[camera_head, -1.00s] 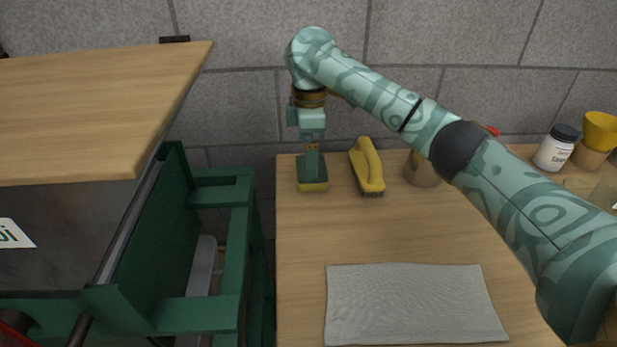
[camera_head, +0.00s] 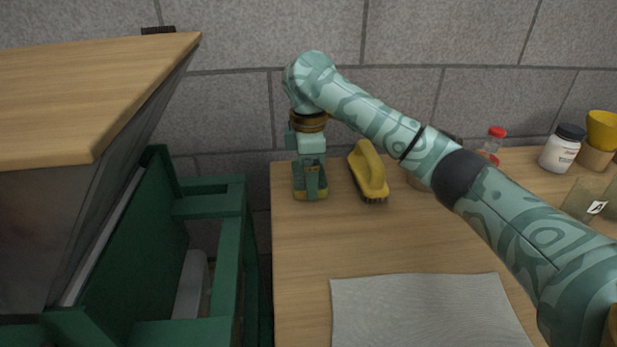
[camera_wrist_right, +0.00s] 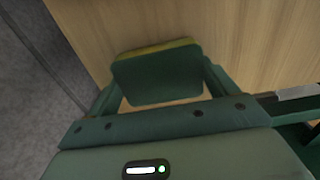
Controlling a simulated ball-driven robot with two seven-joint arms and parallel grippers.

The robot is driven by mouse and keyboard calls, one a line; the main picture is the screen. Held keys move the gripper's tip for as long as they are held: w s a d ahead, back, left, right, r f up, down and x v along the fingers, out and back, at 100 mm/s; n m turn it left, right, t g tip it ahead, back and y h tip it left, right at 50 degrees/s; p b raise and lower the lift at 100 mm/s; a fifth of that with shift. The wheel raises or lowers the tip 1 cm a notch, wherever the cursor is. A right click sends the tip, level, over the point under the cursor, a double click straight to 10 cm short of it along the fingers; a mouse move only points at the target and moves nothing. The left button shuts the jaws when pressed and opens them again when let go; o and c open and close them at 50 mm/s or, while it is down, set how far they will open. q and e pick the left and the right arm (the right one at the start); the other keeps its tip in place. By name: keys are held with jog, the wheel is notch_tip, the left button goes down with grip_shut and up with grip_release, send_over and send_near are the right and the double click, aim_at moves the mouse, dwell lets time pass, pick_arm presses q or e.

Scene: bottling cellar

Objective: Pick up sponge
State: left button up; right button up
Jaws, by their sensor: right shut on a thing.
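The sponge (camera_head: 300,184), dark green with a yellow layer, is at the far left corner of the wooden table. My right gripper (camera_head: 311,182) reaches down to it from above, one finger in front of it. In the right wrist view the sponge (camera_wrist_right: 158,74) lies between the two fingers of the gripper (camera_wrist_right: 160,88), which is shut on it. The sponge seems to be at tabletop level; I cannot tell whether it touches the wood. My left gripper is not in view.
A yellow brush (camera_head: 369,172) stands close right of the sponge. A grey cloth (camera_head: 430,310) lies at the front of the table (camera_head: 300,270). A white jar (camera_head: 561,148), a red-capped bottle (camera_head: 493,142) and a yellow cup (camera_head: 602,130) are at the right. A green frame (camera_head: 232,250) stands left.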

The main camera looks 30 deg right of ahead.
jog(key=shift+r+p, duration=0.45)
jog(key=shift+r, duration=0.05)
notch_tip(320, 180, up, 3)
jog(key=shift+f+p, duration=0.2)
jog(key=shift+p, duration=1.05)
jog(key=r+p, duration=0.1)
jog(key=s+r+p, duration=0.1)
jog(key=r+p, duration=0.1)
jog(key=s+a+r+p, duration=0.1)
jog(key=shift+s+r+p, duration=0.25)
jog(key=shift+r+p, duration=0.05)
jog(key=shift+p, duration=0.1)
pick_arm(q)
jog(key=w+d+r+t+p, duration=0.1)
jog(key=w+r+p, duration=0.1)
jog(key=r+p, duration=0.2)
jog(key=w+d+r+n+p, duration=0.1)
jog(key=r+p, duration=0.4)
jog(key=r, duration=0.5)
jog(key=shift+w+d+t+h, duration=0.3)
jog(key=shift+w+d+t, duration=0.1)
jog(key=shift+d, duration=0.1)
pick_arm(e)
jog(key=s+a+r, duration=0.2)
jog(key=s, duration=0.3)
jog(key=s+a+r, duration=0.2)
jog(key=s, duration=0.3)
jog(key=shift+s+a+r, duration=0.2)
jog(key=shift+a+r, duration=0.1)
jog(key=shift+r, duration=0.05)
